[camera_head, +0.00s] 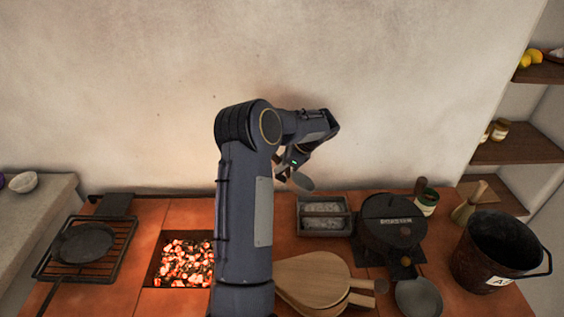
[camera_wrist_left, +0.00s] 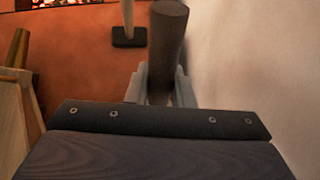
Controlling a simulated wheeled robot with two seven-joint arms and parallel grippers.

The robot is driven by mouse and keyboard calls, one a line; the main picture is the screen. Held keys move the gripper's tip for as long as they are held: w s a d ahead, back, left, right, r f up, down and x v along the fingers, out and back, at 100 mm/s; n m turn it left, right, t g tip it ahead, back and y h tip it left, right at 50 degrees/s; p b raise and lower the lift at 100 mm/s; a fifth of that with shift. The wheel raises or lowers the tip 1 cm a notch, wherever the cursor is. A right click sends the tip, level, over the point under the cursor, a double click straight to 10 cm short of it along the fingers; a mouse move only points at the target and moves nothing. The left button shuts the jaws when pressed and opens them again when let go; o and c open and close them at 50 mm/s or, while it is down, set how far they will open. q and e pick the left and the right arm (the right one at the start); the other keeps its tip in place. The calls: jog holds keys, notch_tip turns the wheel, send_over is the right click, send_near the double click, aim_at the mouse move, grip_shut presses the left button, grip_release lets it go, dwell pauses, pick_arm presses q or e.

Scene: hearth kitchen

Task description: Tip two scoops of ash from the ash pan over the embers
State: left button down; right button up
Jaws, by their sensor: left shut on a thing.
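The embers (camera_head: 182,264) glow orange in a square pit in the tiled hearth top, partly hidden by my left arm. A grey rectangular pan (camera_head: 325,232) with pale grey ash in it stands right of my arm. My left gripper (camera_head: 284,172) is raised behind the counter's middle, near the wall, left of the pan. It is shut on a dark round handle, seen in the left wrist view (camera_wrist_left: 168,40). My right gripper is out of view.
Two wooden paddles (camera_head: 312,275) lie in front of the pan. A black lidded pot (camera_head: 390,222) and a dark labelled bucket (camera_head: 497,250) stand right. A skillet (camera_head: 83,243) sits on a grate at left. The wall (camera_head: 150,90) is close behind.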

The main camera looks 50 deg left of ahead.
aim_at(282, 177)
pick_arm(q)
jog(key=shift+w+d+f+b, duration=0.1)
jog(key=shift+f+b, duration=2.25)
jog(key=shift+f, duration=0.8)
jog(key=shift+w+d+f+b, duration=0.3)
jog(key=shift+f+b, duration=0.2)
jog(key=shift+f, duration=0.1)
jog(key=shift+w+d+f+b, duration=0.2)
jog(key=shift+w+f+b, duration=0.1)
jog(key=shift+f+b, duration=0.25)
jog(key=shift+w+d+p, duration=0.2)
jog(key=shift+p, duration=0.1)
jog(key=shift+w+d+f+p, duration=0.15)
jog(key=shift+w+d+p, duration=0.55)
jog(key=shift+w+d, duration=1.25)
jog(key=shift+w+a, duration=0.1)
jog(key=shift+a, duration=0.05)
